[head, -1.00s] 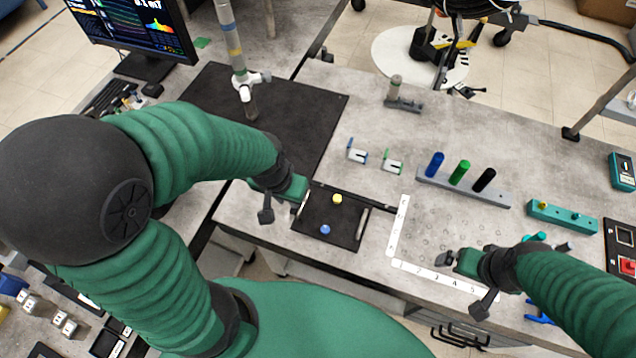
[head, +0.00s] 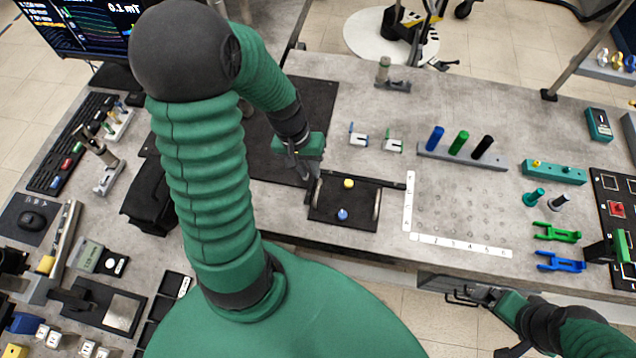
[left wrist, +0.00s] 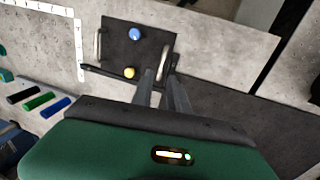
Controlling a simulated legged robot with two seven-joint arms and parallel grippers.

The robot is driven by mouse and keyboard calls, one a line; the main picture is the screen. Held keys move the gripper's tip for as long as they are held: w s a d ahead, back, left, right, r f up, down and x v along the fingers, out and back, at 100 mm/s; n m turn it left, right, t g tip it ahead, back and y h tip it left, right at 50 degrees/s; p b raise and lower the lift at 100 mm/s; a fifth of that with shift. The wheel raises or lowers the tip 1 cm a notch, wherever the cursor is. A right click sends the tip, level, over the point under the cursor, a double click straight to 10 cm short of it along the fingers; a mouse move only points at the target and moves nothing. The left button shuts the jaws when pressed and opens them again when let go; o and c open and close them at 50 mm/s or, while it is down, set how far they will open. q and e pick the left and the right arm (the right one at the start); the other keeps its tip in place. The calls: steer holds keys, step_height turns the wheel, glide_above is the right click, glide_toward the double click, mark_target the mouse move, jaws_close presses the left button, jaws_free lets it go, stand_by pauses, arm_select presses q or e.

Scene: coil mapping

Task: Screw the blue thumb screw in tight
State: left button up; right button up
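The blue thumb screw (head: 342,214) is on the near part of a black plate (head: 362,212) on the table. It also shows in the left wrist view (left wrist: 136,34). A yellow thumb screw (head: 348,184) is behind it on the same plate. Metal handles stand at the plate's left and right sides. My left gripper (head: 310,180) points down at the plate's left handle (left wrist: 167,62). Its fingers look apart in the left wrist view, with nothing clearly held. My right gripper (head: 482,293) is past the table's front edge, its fingers too small to read.
A white ruler (head: 462,246) borders the hole grid right of the plate. A grey rack (head: 470,155) holds blue, green and black cylinders. Two small clips (head: 358,136) lie behind the plate. Green and blue brackets (head: 560,262) lie at the right.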

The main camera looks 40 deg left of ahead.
mark_target(316, 194)
arm_select(q)
steer(key=f, duration=0.8)
steer(key=w+d+f, duration=0.1)
steer(key=f, duration=0.4)
steer(key=shift+b, duration=0.35)
steer(key=shift+w+d+f, duration=0.1)
steer(key=shift+d+f, duration=0.05)
steer(key=shift+d, duration=0.05)
steer(key=shift+s+d, duration=0.25)
steer(key=shift+d, duration=0.05)
steer(key=shift+f, duration=0.15)
steer(key=c, duration=0.3)
steer(key=shift+s+a, duration=0.15)
jaws_close()
arm_select(e)
steer(key=shift+s+a+f, duration=0.3)
steer(key=shift+a, duration=0.2)
arm_select(q)
steer(key=shift+d, duration=0.2)
arm_select(e)
steer(key=shift+w, duration=0.1)
